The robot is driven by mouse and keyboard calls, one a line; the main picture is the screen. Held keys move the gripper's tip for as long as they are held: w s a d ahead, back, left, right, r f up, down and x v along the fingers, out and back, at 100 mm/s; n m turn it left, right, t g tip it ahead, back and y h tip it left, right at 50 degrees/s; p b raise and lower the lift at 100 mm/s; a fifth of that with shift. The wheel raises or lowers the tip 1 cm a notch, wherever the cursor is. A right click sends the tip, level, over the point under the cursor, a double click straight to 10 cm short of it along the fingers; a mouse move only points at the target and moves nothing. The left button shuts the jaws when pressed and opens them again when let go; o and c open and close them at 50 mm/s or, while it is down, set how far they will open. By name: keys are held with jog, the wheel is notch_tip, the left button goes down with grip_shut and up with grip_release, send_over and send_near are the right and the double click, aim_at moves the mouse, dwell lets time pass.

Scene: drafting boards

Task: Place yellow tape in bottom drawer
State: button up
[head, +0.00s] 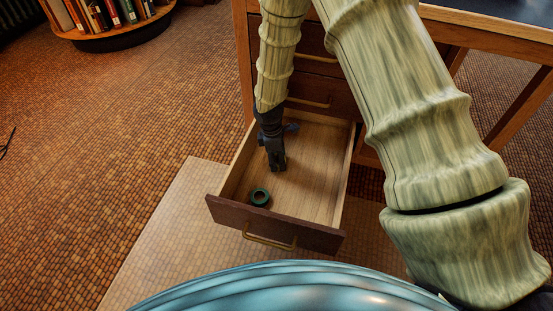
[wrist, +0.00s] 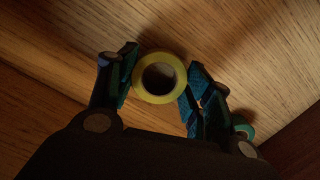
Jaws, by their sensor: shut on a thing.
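The yellow tape (wrist: 159,77) is a ring roll held between the fingertips of my gripper in the wrist view. My gripper (wrist: 160,84) is shut on it, with one finger pressed to each side. In the head view my gripper (head: 278,160) points down inside the open bottom drawer (head: 315,190), and the tape is hidden there. The drawer's wooden floor lies behind the tape in the wrist view; I cannot tell whether the tape touches it.
A dark green tape roll (head: 260,197) lies near the drawer's front left corner. The drawer front with its brass handle (head: 268,241) faces me. Two closed drawers (head: 318,97) are above. A round bookshelf (head: 110,30) stands far left.

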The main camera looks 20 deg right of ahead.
jog(key=shift+f, duration=0.1)
jog(key=o, duration=0.9)
notch_tip(320, 180, up, 12)
jog(key=a+p, duration=0.1)
jog(key=p, duration=0.5)
jog(key=shift+w+a, duration=0.15)
jog(key=shift+a, duration=0.05)
jog(key=shift+p, duration=0.3)
